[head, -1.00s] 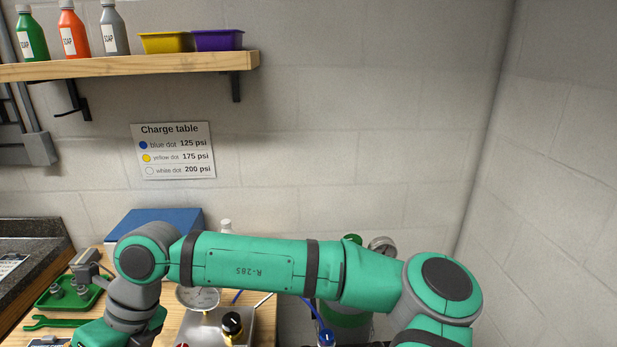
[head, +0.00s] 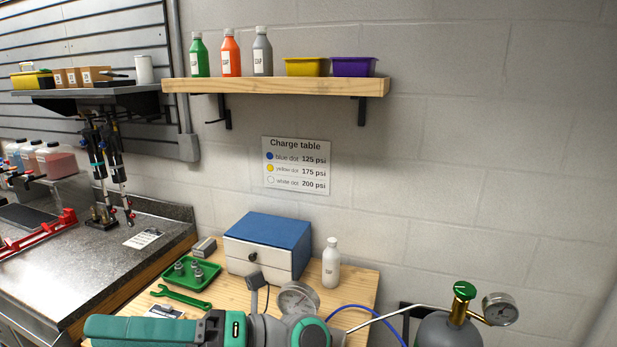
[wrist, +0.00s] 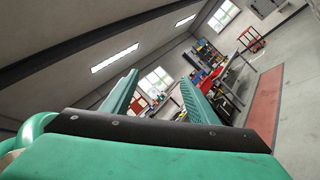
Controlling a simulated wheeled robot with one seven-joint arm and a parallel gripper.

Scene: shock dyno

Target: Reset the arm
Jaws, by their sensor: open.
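My gripper (wrist: 160,78) shows in the wrist view with its two green fingers spread apart and nothing between them. It points out into the open room, at a tilt. In the head view, my green arm lies low along the bottom edge, in front of the wooden bench (head: 362,287); the gripper itself cannot be made out there.
On the bench stand a blue-topped box (head: 262,262), a white bottle (head: 331,262), a green tray (head: 178,275), a green wrench (head: 182,296) and a gauge (head: 298,297). A gas cylinder (head: 445,330) with a blue hose stands right. A shelf (head: 280,88) hangs above.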

